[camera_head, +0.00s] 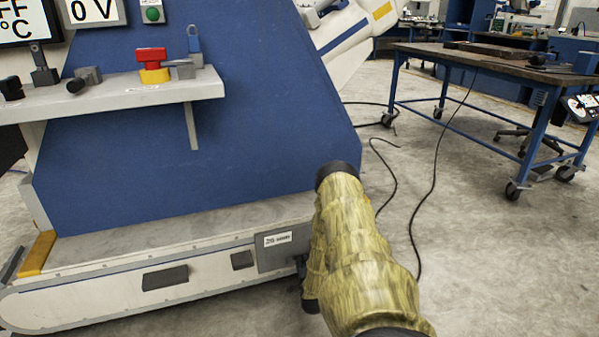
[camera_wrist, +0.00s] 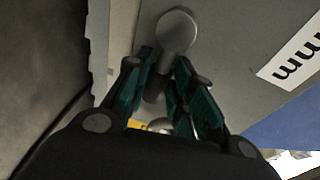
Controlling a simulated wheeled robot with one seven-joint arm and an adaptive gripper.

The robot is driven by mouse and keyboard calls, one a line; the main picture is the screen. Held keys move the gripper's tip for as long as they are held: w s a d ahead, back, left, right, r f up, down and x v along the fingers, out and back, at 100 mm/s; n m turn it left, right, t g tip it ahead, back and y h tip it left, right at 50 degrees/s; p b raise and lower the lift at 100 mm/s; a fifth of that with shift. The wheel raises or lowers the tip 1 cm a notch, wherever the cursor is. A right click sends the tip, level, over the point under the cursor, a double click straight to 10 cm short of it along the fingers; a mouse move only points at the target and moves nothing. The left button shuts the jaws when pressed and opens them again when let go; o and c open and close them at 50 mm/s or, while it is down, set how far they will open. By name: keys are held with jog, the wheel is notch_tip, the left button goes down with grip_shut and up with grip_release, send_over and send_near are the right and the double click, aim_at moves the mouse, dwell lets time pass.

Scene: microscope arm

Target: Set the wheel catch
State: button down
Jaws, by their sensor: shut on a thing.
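The wheel catch appears to be the grey round-headed knob (camera_wrist: 176,30) on a stem, in front of a grey plate (camera_wrist: 222,45). In the wrist view my gripper (camera_wrist: 163,65) has its green-padded fingers on either side of the stem, shut on it, with the round head beyond the fingertips. A small brassy part (camera_wrist: 160,125) shows low between the fingers. In the head view the plate (camera_head: 268,258) sits at the right end of the machine's low base. My sleeved arm reaches down there and hides most of the gripper and the catch.
A label (camera_head: 278,239) is on the plate. The blue machine body (camera_head: 230,130) rises behind the pale base (camera_head: 100,300). A shelf (camera_head: 120,98) with a red switch (camera_head: 151,55) juts out at upper left. Cables (camera_head: 425,200) lie on the floor; a wheeled workbench (camera_head: 480,57) stands at upper right.

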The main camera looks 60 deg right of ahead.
jog(key=shift+w, duration=0.1)
jog(key=c, duration=1.2)
grip_release()
jog(key=shift+c, duration=0.2)
jog(key=v, duration=1.2)
jog(key=shift+a, duration=0.1)
